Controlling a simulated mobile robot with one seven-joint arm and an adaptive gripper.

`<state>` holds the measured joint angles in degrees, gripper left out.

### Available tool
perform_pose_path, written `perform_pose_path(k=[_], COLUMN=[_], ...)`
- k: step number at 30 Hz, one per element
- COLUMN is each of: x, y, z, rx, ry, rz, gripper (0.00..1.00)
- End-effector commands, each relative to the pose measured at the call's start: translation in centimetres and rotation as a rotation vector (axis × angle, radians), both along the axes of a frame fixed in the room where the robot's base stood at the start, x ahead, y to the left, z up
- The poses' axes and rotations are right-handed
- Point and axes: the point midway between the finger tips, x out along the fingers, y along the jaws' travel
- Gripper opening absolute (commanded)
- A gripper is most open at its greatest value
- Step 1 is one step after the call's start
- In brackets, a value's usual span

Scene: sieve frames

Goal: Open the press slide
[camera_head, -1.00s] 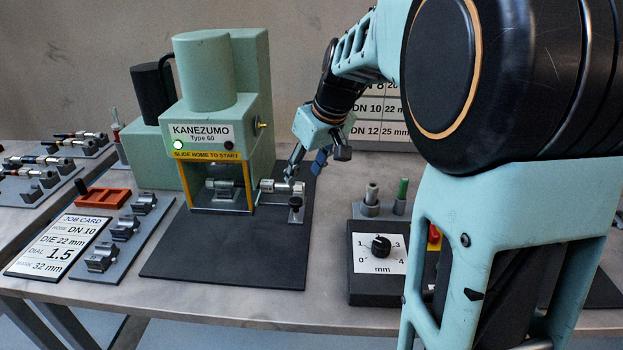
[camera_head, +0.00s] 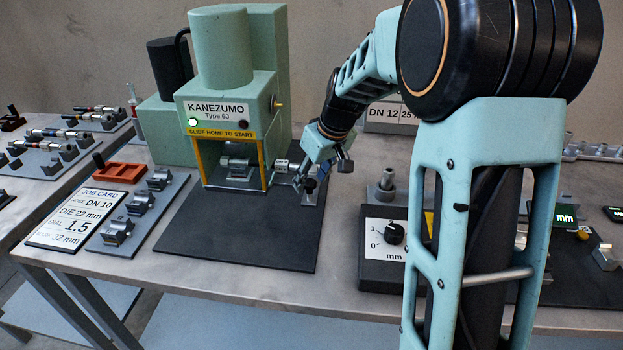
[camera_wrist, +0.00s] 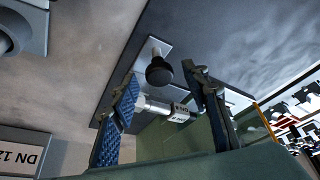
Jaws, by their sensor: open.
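The green KANEZUMO press (camera_head: 222,108) stands on a dark mat, its green lamp lit above a yellow "slide home to start" strip. The grey slide (camera_head: 308,198) reaches out from its right side. A black knob (camera_wrist: 160,71) stands on the slide's metal plate (camera_wrist: 152,50). A silver fitting with a printed label (camera_wrist: 168,108) lies beside the knob. My gripper (camera_head: 308,184) is at the slide's outer end; in the wrist view, its open fingers (camera_wrist: 161,74) appear either side of the knob. I cannot tell whether they touch it. In the head view my gripper partly hides the knob.
A dial box (camera_head: 385,240) stands right of the mat (camera_head: 250,235), with a grey post (camera_head: 387,183) behind it. A job card (camera_head: 78,218), a red tray (camera_head: 119,173) and a rack of grey holders (camera_head: 130,220) lie to the left. The mat's front is clear.

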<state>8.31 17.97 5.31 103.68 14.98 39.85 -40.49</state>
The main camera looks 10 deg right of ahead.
Motion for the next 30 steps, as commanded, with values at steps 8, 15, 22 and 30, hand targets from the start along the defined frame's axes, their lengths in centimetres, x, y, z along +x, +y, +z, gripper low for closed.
perform_pose_path(k=[8,15,22,30], x=[0.24,0.23,0.24,0.24], y=[0.10,0.08,0.07,0.06], z=[-0.57,-0.56,-0.54,-0.53], rx=[0.000,0.000,0.000,-0.001], ry=[-0.001,-0.001,-0.001,-0.002], rz=[0.000,0.000,0.000,-0.001], gripper=[0.42,0.27,0.02,0.00])
